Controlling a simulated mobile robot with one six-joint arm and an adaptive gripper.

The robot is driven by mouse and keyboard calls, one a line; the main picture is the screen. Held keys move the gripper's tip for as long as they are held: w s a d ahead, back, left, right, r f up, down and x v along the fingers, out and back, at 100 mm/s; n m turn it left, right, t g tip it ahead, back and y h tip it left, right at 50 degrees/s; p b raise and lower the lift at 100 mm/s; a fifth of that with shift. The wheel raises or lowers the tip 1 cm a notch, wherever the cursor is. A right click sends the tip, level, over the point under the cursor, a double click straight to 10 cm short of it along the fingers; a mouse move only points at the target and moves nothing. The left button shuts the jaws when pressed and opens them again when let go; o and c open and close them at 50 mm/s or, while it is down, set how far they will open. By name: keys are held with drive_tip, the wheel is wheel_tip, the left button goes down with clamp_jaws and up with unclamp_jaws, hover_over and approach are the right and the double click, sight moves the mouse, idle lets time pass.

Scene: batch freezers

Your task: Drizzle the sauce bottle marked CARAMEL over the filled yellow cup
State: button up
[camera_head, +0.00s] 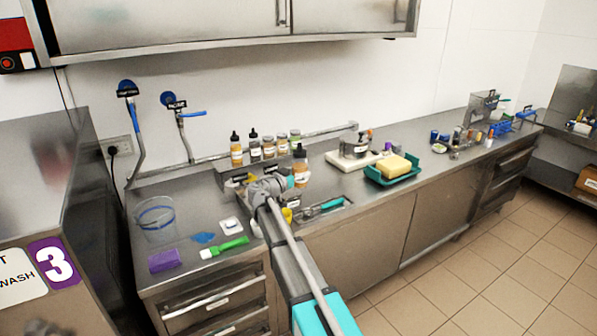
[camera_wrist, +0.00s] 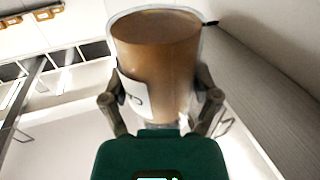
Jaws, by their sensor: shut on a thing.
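My gripper (camera_wrist: 160,95) is shut on a sauce bottle (camera_wrist: 155,50). The bottle holds brown sauce and has a white label, of which only a letter or so shows at the edge, so the name cannot be read. In the head view the held bottle (camera_head: 300,168) is brown-orange with a dark cap and looks upright above the counter. My gripper in the head view (camera_head: 291,182) is partly hidden by my arm. A yellow cup (camera_head: 287,214) stands just below my arm, mostly hidden, and its contents cannot be seen.
Other sauce bottles (camera_head: 236,152) and jars stand at the back wall. A green tray with a yellow sponge (camera_head: 393,167) and a white board with a pot (camera_head: 354,148) are to the right. A green-handled tool (camera_head: 230,246) and purple block (camera_head: 164,261) lie at front left.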

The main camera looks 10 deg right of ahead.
drive_tip(key=s, duration=1.3)
drive_tip(key=shift+s+a, duration=0.2)
drive_tip(key=shift+a, duration=0.15)
